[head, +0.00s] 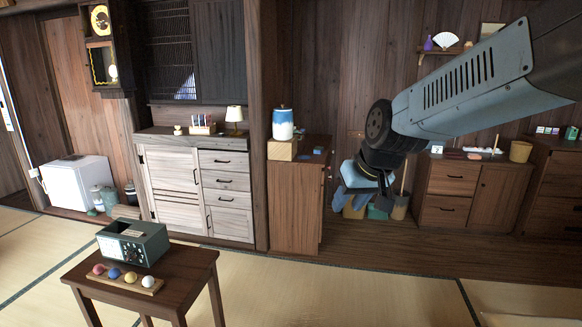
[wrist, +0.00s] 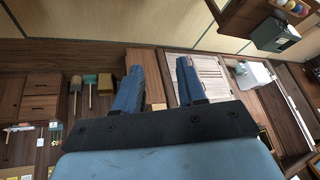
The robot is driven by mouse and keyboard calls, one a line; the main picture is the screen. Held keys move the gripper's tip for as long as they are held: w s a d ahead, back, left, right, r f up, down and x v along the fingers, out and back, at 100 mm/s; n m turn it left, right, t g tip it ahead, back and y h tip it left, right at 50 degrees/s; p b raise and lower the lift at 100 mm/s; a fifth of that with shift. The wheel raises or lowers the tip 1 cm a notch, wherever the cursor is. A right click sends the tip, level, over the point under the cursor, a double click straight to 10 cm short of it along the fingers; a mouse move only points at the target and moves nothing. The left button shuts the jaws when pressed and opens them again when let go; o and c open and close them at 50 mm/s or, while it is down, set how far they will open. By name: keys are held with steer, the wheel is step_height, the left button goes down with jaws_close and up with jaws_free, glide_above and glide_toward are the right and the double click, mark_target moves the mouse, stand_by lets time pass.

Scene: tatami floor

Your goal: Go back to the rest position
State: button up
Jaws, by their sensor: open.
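My gripper (head: 362,178) hangs in the air at the right of centre in the head view, at the end of my grey-blue arm. In the wrist view its two blue fingers (wrist: 158,75) stand apart with nothing between them, so it is open and empty. Bins and cabinets show behind it in the head view. It touches nothing that I can see.
A dark wooden table (head: 190,277) at the front left holds a green device (head: 133,243) and a rack of coloured balls (head: 125,281). A wooden cabinet (head: 297,205) stands left of my gripper, a lower cabinet (head: 450,192) right. The tatami floor (head: 330,293) in front is clear.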

steer(key=s+d+r+m+h, duration=0.2)
steer(key=s+d+r+m, duration=0.1)
steer(key=s+d, duration=0.8)
steer(key=s, duration=0.3)
steer(key=shift+s+h, duration=0.3)
steer(key=shift+s, duration=0.05)
steer(key=shift+r, duration=0.1)
stand_by(1.1)
